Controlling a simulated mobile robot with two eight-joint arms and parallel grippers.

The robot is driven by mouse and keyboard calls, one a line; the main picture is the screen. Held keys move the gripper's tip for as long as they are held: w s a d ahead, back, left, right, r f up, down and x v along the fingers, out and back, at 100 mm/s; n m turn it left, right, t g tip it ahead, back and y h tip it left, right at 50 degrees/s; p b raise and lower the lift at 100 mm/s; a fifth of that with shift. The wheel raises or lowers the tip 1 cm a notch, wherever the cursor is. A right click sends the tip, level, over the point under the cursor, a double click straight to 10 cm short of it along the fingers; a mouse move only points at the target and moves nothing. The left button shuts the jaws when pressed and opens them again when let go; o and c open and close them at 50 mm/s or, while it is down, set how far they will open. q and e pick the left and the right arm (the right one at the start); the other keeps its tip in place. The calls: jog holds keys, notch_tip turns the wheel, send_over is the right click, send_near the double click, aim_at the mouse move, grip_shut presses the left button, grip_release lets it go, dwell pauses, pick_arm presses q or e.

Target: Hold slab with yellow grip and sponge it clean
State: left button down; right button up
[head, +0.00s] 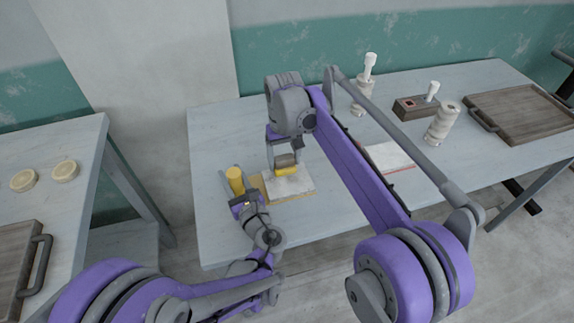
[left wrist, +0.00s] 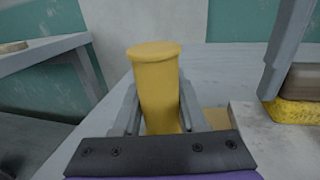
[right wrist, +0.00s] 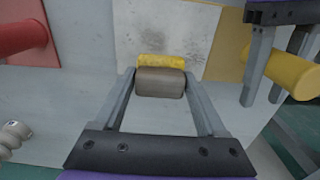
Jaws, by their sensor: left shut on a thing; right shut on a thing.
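The pale, speckled slab (head: 296,184) lies on a tan board on the table; it also shows in the right wrist view (right wrist: 150,25). The upright yellow grip (head: 235,179) stands at its left end. My left gripper (left wrist: 160,112) is shut around the yellow grip, one finger on each side. The sponge is yellow (right wrist: 160,62) with a brown block back (right wrist: 160,84). My right gripper (right wrist: 160,88) is shut on the brown back, with the yellow side toward the slab. The sponge appears to touch the slab top in the left wrist view (left wrist: 297,111).
A second pale slab with a red edge (head: 390,156) lies to the right; a red grip (right wrist: 22,37) shows beside it. Further right are stone-coloured cylinders (head: 443,123), a small brown box (head: 412,108) and a wooden tray (head: 520,115). The table's front left is clear.

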jog(key=shift+w+a, duration=0.2)
jog(key=shift+w, duration=0.6)
jog(key=shift+s+a, duration=0.25)
jog(key=shift+a, duration=0.55)
jog(key=shift+s+d, duration=0.3)
jog(key=shift+s, duration=0.85)
jog(key=shift+s+d, duration=0.25)
jog(key=shift+s, duration=0.85)
jog(key=shift+s+d, duration=0.3)
jog(key=shift+s, duration=0.85)
jog(key=shift+s+a, duration=0.2)
jog(key=shift+a, duration=0.5)
jog(key=shift+w+a, duration=0.25)
jog(key=shift+w, duration=0.85)
jog(key=shift+w+a, duration=0.3)
jog(key=shift+w, duration=0.75)
jog(key=shift+w+a, duration=0.25)
jog(key=shift+w, duration=0.85)
jog(key=shift+w+r, duration=0.15)
jog(key=shift+w, duration=0.1)
notch_tip(320, 180, up, 8)
jog(key=shift+s, duration=0.1)
